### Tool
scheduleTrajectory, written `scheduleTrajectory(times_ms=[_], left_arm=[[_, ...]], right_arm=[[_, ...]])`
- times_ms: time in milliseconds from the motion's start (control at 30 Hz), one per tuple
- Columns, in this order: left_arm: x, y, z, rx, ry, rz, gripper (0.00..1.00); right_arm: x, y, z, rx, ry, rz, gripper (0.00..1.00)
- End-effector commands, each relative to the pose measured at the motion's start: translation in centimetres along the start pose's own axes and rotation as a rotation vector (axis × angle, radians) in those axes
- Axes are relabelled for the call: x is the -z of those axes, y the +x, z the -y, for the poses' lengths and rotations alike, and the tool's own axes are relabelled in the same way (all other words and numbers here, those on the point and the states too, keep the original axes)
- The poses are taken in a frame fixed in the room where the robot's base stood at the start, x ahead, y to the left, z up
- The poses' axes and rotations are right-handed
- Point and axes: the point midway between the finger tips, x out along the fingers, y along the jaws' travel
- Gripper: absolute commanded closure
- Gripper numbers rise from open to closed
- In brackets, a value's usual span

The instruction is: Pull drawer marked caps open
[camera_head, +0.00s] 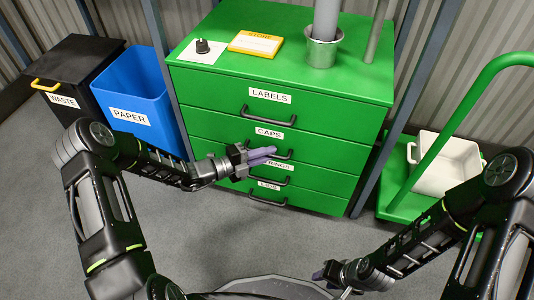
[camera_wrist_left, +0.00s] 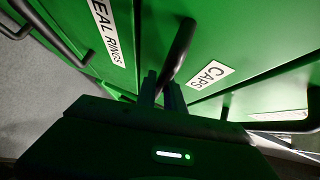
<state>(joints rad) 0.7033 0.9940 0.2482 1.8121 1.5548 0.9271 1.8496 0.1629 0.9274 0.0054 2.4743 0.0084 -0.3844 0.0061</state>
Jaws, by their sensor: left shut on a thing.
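The drawer marked CAPS (camera_head: 222,127) is the second from the top in the green cabinet. It looks flush with the other drawers in the head view. Its label also shows in the left wrist view (camera_wrist_left: 210,75), beside its dark bar handle (camera_wrist_left: 180,48). My left gripper (camera_head: 272,155) is at that handle, its fingers shut on it; the fingers partly cover the handle in the head view. In the left wrist view the fingertips (camera_wrist_left: 162,88) close around one end of the bar. My right gripper (camera_head: 325,276) is low near the bottom, away from the cabinet; its jaws are too small to judge.
The LABELS drawer (camera_head: 215,92) is above; the drawers marked RINGS (camera_head: 320,179) and LIDS (camera_head: 310,200) are below. A blue PAPER bin (camera_head: 135,90) and a black WASTE bin (camera_head: 65,75) stand left. A green cart (camera_head: 400,195) with a white bin (camera_head: 450,165) stands right. Floor in front is clear.

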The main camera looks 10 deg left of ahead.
Motion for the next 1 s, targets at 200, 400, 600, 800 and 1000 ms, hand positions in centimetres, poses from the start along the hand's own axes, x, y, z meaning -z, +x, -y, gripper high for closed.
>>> scheduleTrajectory(times_ms=[200,400,600,800,1000], left_arm=[[0.0,0.0,-0.1,-0.001,0.0,0.0,1.0],[0.0,0.0,-0.1,-0.001,0.0,0.0,1.0],[0.0,0.0,-0.1,-0.001,0.0,0.0,1.0],[0.2,-0.3,-0.1,-0.002,-0.002,0.0,1.0],[1.4,-1.5,-0.2,-0.004,-0.006,0.001,1.0]], right_arm=[[0.0,0.0,0.0,0.0,0.0,0.0,0.64],[0.0,0.0,0.0,0.0,0.0,0.0,0.64],[0.0,0.0,0.0,0.0,0.0,0.0,0.64],[0.0,-0.3,0.1,0.0,0.0,0.001,0.64],[-0.1,-1.6,0.5,0.0,-0.001,0.006,0.64]])
